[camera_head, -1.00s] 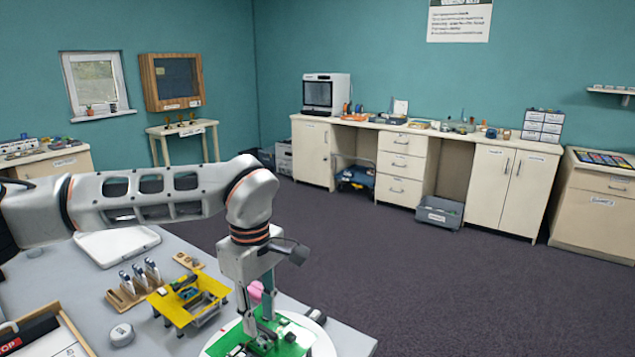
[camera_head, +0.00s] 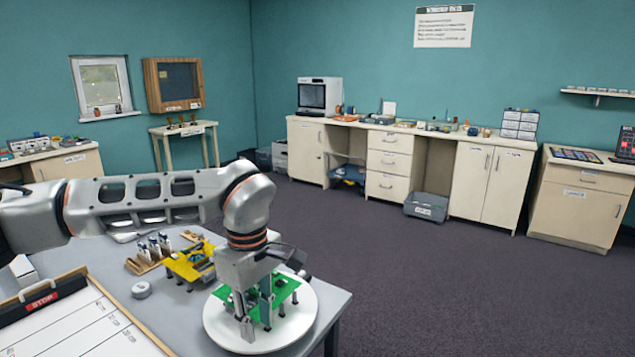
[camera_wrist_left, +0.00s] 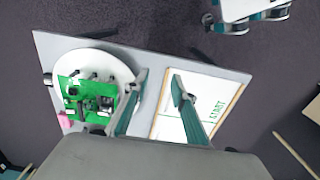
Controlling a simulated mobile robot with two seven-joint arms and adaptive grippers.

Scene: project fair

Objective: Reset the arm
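My left arm (camera_head: 130,205) reaches in from the left over the table. Its gripper (camera_head: 257,326) points down and, in the head view, overlaps a green circuit board (camera_head: 284,292) on a round white turntable (camera_head: 225,328). In the left wrist view the two fingers (camera_wrist_left: 158,82) stand apart with nothing between them. There the green board (camera_wrist_left: 68,90) and the white disc (camera_wrist_left: 88,58) lie left of the fingers, well below, so the gripper is above the table and empty. My right gripper is in neither view.
On the table (camera_head: 190,310) are a yellow stand (camera_head: 188,268), a rack of tools (camera_head: 142,266), a small round white item (camera_head: 141,290) and a wood-framed white board (camera_head: 85,330) in front. Cabinets (camera_head: 395,165) line the far wall. Dark carpet (camera_head: 440,280) lies open to the right.

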